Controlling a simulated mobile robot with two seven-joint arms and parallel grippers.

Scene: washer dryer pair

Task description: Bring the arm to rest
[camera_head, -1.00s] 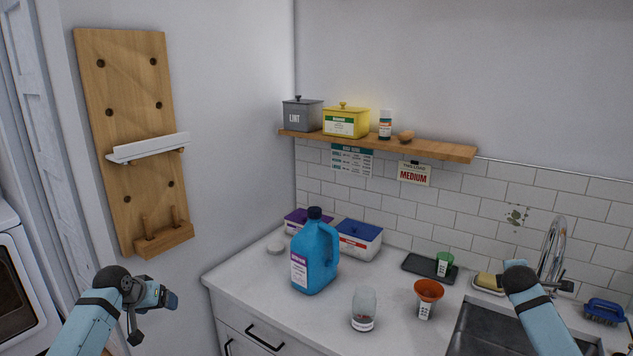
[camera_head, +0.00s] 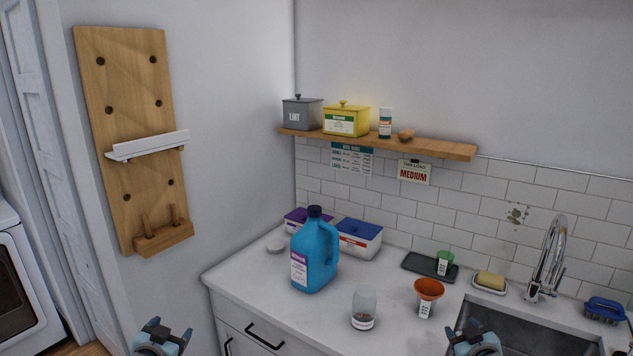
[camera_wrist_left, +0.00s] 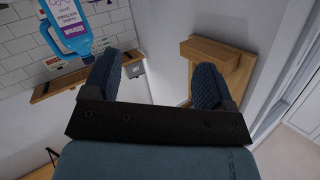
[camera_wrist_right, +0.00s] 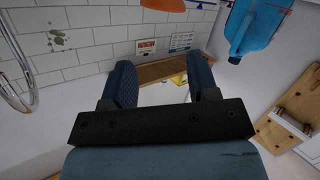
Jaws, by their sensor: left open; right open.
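My left gripper (camera_head: 163,338) is at the bottom edge of the head view, in front of the counter's left end. Its fingers stand apart and empty, as the left wrist view (camera_wrist_left: 158,85) also shows. My right gripper (camera_head: 474,344) is at the bottom edge of the head view, in front of the sink. Its fingers are apart with nothing between them, as the right wrist view (camera_wrist_right: 163,85) shows. Most of both arms is below the head view.
The counter (camera_head: 270,303) holds a blue jug (camera_head: 315,255), a glass jar (camera_head: 364,308), an orange funnel cup (camera_head: 428,292) and a soap dish (camera_head: 490,284). The sink (camera_head: 520,326) and faucet (camera_head: 549,260) are at right. A wooden shelf (camera_head: 440,149) and pegboard (camera_head: 125,80) are on the walls.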

